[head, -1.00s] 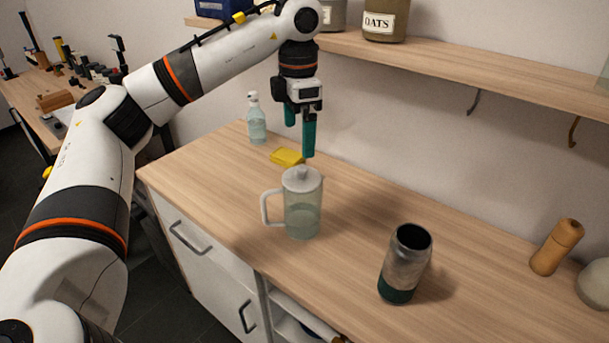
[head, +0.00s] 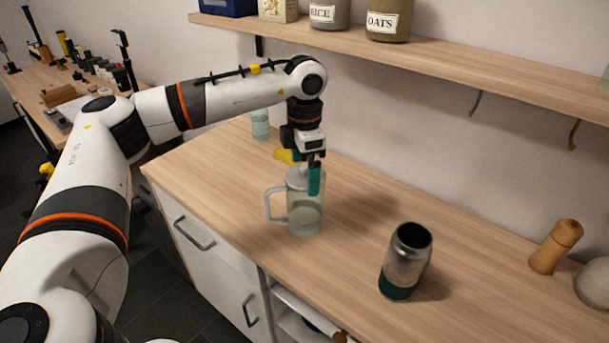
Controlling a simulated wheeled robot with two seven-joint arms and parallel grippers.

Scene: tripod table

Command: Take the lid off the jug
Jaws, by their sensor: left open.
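The clear jug (head: 305,215) stands upright on the wooden counter, with its handle to the left and some liquid inside. Its pale grey lid (head: 296,178) sits on top, partly hidden by my gripper. My left gripper (head: 305,178) points straight down at the lid, with its teal fingers open. One finger is in front of the lid's right side and the other is behind it. I cannot tell whether they touch the lid. My right gripper is not in view.
A dark-mouthed metal canister (head: 405,262) stands right of the jug. A yellow sponge (head: 285,155) and a bottle (head: 260,125) are behind it, partly hidden by my arm. A wooden mill (head: 556,247) stands at far right. A shelf (head: 450,62) with jars runs above. Counter between jug and canister is clear.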

